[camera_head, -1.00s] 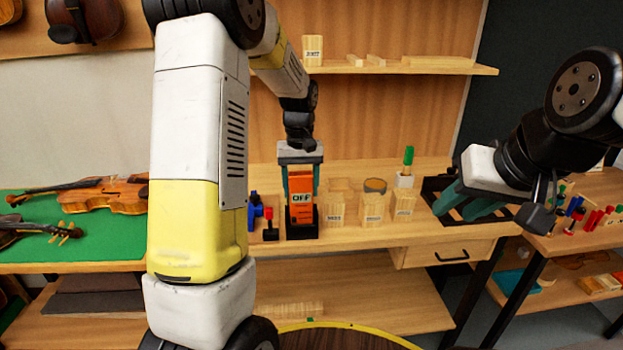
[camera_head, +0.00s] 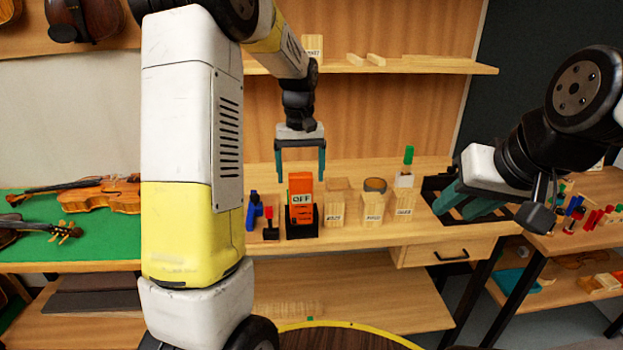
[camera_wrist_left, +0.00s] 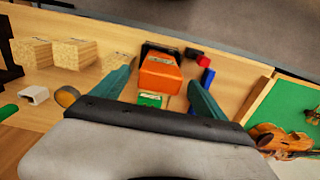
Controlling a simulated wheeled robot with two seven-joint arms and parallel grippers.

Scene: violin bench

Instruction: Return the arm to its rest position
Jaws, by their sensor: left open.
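My left gripper (camera_head: 301,163) is open and empty above the bench. It hangs just over an orange device (camera_head: 301,190) marked OFF, which stands upright in a black holder (camera_head: 302,228). In the left wrist view the open fingers (camera_wrist_left: 165,88) frame the orange device (camera_wrist_left: 158,73), with a gap on both sides. My right gripper (camera_head: 458,205) is at the right, angled down by a black tray; whether its jaws are apart is hard to tell.
Wooden blocks (camera_head: 373,208) stand right of the device, with a green-handled item (camera_head: 407,160) behind them. Red and blue small tools (camera_head: 253,210) stand left. A shelf (camera_head: 440,67) runs behind. Violins (camera_head: 105,194) lie on a green mat (camera_head: 70,250) at left.

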